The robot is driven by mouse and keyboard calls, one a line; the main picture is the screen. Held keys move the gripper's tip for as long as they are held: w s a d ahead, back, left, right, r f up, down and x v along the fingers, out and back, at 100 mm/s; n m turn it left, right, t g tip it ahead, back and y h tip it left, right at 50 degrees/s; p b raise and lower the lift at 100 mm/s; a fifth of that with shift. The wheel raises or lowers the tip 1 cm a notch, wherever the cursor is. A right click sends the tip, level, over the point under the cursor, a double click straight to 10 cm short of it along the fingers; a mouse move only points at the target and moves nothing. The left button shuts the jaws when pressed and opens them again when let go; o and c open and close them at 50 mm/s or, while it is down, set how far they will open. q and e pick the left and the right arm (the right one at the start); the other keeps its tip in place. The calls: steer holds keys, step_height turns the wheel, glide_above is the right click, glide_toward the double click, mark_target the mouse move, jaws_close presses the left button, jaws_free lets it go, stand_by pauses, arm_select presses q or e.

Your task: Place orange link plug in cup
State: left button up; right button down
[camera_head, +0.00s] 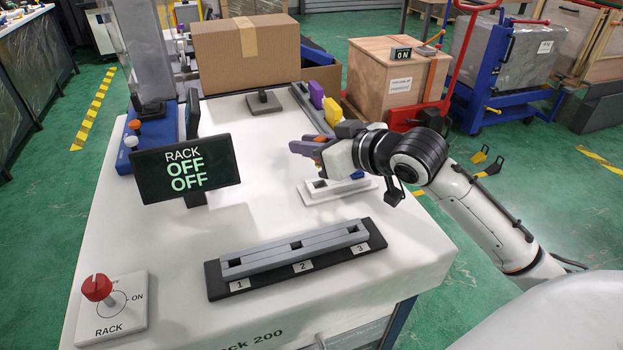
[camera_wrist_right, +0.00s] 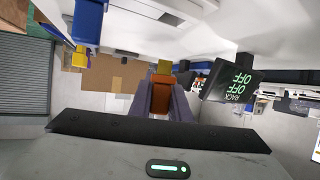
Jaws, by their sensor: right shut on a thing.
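My right gripper (camera_head: 305,150) is above the white table, over the far-left side of a white slotted base (camera_head: 340,192). In the head view only a small orange bit of the plug (camera_head: 318,139) shows by the fingers. I cannot make out a cup for certain in either view. My left gripper is not in view.
A grey rack (camera_head: 295,246) with positions 1, 2 and 3 lies at the front. The RACK OFF OFF display (camera_head: 187,168) stands left, with a red knob (camera_head: 97,287) at front left. Purple (camera_head: 316,94) and yellow pieces (camera_head: 326,118) stand at the right edge. A cardboard box (camera_head: 245,52) is behind.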

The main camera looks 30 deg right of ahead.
step_height(320, 180, down, 5)
steer(key=shift+f+b, duration=0.1)
steer(key=shift+b, duration=0.35)
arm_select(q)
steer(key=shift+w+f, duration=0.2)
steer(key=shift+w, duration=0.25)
arm_select(e)
steer(key=shift+s+f, duration=0.1)
steer(key=shift+f, duration=0.45)
steer(key=c, duration=1.7)
jaws_free()
steer(key=shift+a+f, duration=0.1)
steer(key=shift+f, duration=0.05)
steer(key=shift+o, duration=0.2)
steer(key=shift+r, duration=0.3)
arm_select(q)
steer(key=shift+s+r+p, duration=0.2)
steer(key=shift+p, duration=0.3)
arm_select(e)
steer(key=v, duration=1.2)
